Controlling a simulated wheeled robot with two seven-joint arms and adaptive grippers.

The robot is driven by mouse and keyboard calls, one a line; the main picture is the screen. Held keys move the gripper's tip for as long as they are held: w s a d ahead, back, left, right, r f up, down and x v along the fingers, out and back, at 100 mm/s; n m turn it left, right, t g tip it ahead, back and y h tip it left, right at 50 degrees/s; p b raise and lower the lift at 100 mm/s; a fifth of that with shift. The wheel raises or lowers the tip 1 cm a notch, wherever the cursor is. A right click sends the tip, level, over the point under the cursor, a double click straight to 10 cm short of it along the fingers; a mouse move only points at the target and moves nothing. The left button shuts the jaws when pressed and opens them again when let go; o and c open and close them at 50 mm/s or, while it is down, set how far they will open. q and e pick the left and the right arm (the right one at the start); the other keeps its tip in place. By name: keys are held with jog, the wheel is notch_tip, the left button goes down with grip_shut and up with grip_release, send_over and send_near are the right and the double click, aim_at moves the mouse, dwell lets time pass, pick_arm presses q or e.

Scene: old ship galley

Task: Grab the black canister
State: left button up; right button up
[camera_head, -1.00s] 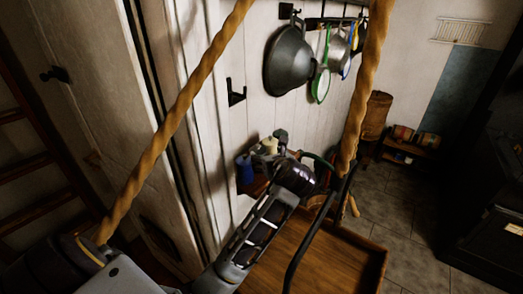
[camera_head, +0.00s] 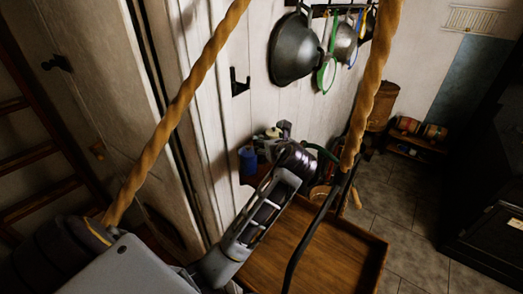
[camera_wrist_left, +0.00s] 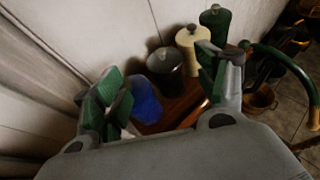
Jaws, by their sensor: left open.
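The black canister (camera_wrist_left: 165,70) stands upright on a small wooden shelf (camera_wrist_left: 185,104) against the white wall, in the left wrist view. My left gripper (camera_wrist_left: 163,67) is open, with one green-padded finger to the left of the canister and the other to its right. The canister looks beyond the fingertips, with no clear contact. In the head view my left gripper (camera_head: 280,130) is small and dark by the shelf, and I cannot make out the black canister there. My right gripper is in neither view.
A blue canister (camera_wrist_left: 146,102) stands close in front of the black one; it also shows in the head view (camera_head: 247,159). A cream canister (camera_wrist_left: 191,50) and a green canister (camera_wrist_left: 213,22) stand to the right. Ropes cross the head view, and a wooden tray (camera_head: 335,250) lies below.

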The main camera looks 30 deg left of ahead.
aim_at(261, 136)
pick_arm(q)
jog(key=shift+x, duration=2.55)
jog(key=shift+w+a+p, duration=0.1)
jog(key=shift+p, duration=0.2)
